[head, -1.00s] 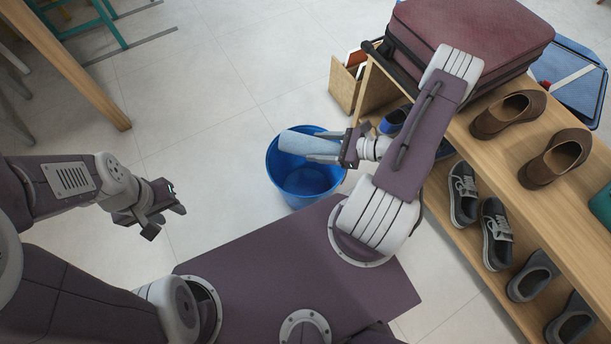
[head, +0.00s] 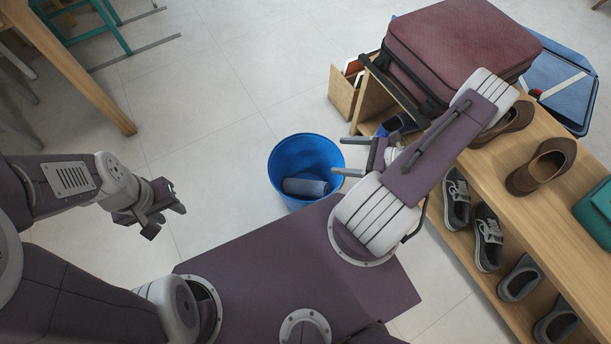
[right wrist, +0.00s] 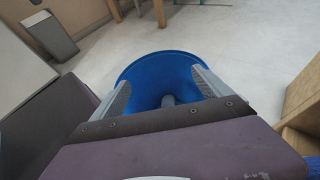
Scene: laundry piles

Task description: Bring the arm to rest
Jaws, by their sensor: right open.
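My right gripper (head: 346,157) is open and empty, just right of the blue bucket (head: 290,150) in the head view. In the right wrist view its two fingers (right wrist: 163,92) stand apart in front of the bucket (right wrist: 165,62). A rolled grey-blue cloth (head: 305,187) lies inside the bucket; part of it shows between the fingers in the right wrist view (right wrist: 168,101). My left gripper (head: 165,207) hangs over the floor at the left, its fingers close together; whether they are parted is hard to tell. I see nothing held in it.
A wooden shelf (head: 565,205) at the right holds several shoes and a maroon suitcase (head: 455,45), close to my right arm. A small wooden box (head: 343,92) stands behind the bucket. A wooden table leg (head: 110,110) is at the upper left. The floor between is clear.

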